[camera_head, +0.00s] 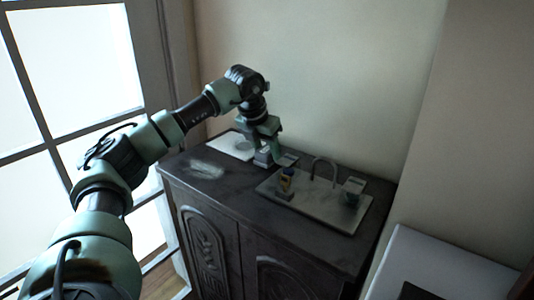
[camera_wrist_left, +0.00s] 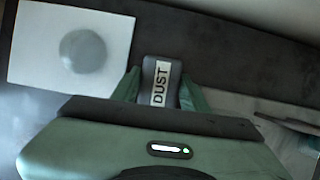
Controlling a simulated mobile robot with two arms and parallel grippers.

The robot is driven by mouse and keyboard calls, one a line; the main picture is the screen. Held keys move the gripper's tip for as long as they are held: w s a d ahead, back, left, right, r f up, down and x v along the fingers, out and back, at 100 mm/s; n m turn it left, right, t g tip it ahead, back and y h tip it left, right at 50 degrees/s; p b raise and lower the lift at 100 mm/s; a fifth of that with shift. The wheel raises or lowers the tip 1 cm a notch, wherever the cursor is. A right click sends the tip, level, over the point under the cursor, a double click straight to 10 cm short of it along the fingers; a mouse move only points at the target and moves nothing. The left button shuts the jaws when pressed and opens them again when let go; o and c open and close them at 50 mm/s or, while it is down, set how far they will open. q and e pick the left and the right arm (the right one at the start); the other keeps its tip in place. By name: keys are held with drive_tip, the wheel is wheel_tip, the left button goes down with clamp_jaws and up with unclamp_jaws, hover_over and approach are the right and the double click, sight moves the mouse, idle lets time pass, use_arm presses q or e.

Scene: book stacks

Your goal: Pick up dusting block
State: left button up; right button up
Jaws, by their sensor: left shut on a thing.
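The dusting block (camera_wrist_left: 161,82) is a dark grey block with a white label reading "DUST". In the left wrist view it sits between the two green fingers of my left gripper (camera_wrist_left: 160,88), which is shut on it. In the head view my left gripper (camera_head: 266,153) points down over the back left part of the dark cabinet top, with the grey block (camera_head: 263,158) at its fingertips. I cannot tell whether the block still touches the cabinet top. My right gripper is not in view.
A white sheet with a grey round patch (camera_wrist_left: 83,50) lies left of the block. A pale dusty smear (camera_head: 207,170) is on the cabinet top (camera_head: 240,207). A grey tray (camera_head: 322,206) with a handle and small items stands right of the gripper. Walls rise behind; a window is left.

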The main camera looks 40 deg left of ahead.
sight(268, 149)
use_arm(q)
wheel_tip(268, 149, up, 9)
drive_tip(key=shift+r+b, duration=0.1)
drive_tip(key=shift+b, duration=0.85)
wheel_tip(268, 149, up, 11)
drive_tip(key=shift+f, duration=0.2)
